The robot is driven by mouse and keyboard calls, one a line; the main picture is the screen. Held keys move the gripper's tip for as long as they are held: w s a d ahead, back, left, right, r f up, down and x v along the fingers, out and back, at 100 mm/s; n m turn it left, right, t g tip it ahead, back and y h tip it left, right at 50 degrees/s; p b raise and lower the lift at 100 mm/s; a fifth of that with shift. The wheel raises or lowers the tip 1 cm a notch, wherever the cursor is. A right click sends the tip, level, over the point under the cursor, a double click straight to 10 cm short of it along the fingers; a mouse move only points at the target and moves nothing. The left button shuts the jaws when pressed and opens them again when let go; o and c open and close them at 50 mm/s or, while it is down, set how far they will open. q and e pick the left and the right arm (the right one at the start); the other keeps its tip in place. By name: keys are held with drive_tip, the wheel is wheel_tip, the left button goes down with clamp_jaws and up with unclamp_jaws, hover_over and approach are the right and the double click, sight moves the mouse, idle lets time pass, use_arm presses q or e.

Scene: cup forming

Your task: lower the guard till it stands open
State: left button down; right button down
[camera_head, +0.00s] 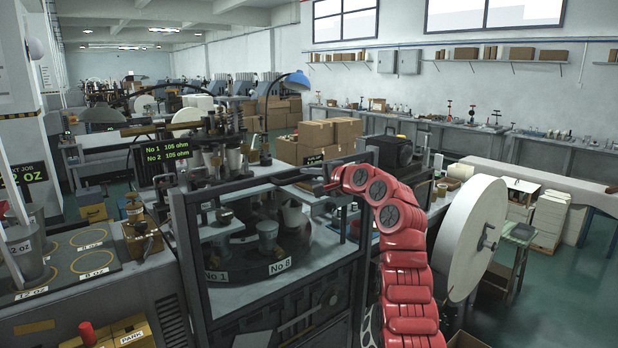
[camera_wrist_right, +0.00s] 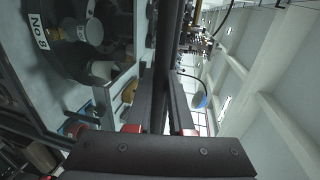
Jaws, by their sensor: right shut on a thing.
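The guard (camera_head: 250,183) is a dark framed panel at the front of the cup forming machine. Its top bar runs across above the turntable (camera_head: 235,272), which shows through the frame. My right gripper (camera_head: 322,187) is at this bar, near its right end. In the right wrist view the dark bar (camera_wrist_right: 170,50) runs between the two fingers of my right gripper (camera_wrist_right: 168,103), which is shut on it. The fingertips are small and partly hidden by my red arm in the head view. My left gripper is not in view.
A metal cup (camera_head: 267,235) stands on the turntable behind the guard. A large white paper reel (camera_head: 470,240) stands right of my arm. A dark table with ringed spots (camera_head: 85,262) is at left. Cardboard boxes (camera_head: 325,135) are stacked behind the machine.

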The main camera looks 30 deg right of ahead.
idle(0.3)
wheel_tip(320, 180, down, 38)
drive_tip(key=b, duration=1.5)
drive_tip(key=c, duration=0.8)
unclamp_jaws()
drive_tip(key=v, duration=1.7)
drive_tip(key=shift+s+b, duration=0.2)
drive_tip(key=shift+b, duration=0.1)
drive_tip(key=shift+d, duration=0.1)
